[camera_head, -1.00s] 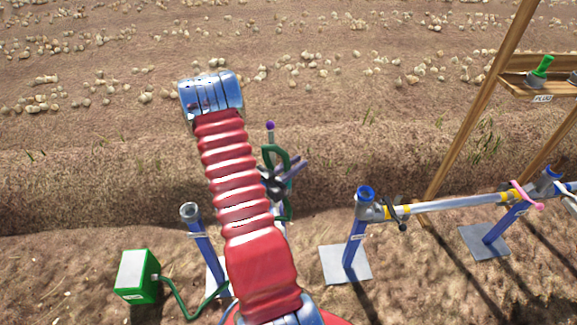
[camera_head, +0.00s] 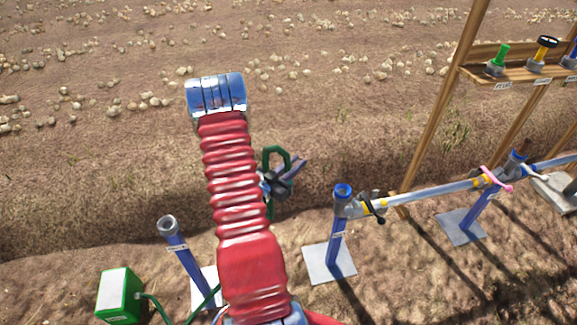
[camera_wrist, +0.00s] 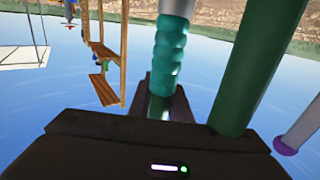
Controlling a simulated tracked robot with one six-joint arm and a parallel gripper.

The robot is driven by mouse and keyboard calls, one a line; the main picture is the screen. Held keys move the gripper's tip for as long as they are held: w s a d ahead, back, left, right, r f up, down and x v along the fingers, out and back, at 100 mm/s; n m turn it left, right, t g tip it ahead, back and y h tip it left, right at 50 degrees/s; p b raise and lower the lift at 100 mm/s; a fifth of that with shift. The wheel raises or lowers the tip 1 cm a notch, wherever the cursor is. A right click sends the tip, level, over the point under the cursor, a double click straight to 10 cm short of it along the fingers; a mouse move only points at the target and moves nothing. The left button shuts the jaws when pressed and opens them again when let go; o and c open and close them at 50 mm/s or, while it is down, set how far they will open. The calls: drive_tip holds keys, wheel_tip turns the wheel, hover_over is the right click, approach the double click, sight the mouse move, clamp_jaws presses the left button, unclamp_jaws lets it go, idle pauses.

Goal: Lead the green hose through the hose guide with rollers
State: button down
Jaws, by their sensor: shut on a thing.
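The green hose (camera_head: 161,311) leaves the green box (camera_head: 117,293) at the lower left and passes behind my red-sleeved arm. A dark green loop of it (camera_head: 286,153) shows beside my gripper (camera_head: 283,178), right of the sleeve. In the wrist view, a teal ribbed piece on a metal tube (camera_wrist: 169,58) sits between my jaws (camera_wrist: 166,98), which are shut on it; it looks like the hose's end. A thick green stretch of hose (camera_wrist: 262,62) runs to its right. I cannot make out the rollers of the guide; my arm covers much of that area.
A blue post with a grey ring top (camera_head: 172,232) stands left of my arm. Another blue post (camera_head: 337,230) on a plate carries a metal pipe (camera_head: 430,196) to the right. A wooden rack (camera_head: 525,82) stands behind. A purple-tipped rod (camera_wrist: 285,147) is close by in the wrist view.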

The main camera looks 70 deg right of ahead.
drive_tip(key=s+d, duration=0.5)
drive_tip(key=s, duration=0.4)
drive_tip(key=s+d, duration=0.5)
drive_tip(key=s, duration=0.4)
drive_tip(key=shift+d, duration=0.35)
idle(0.5)
drive_tip(key=shift+w, duration=0.1)
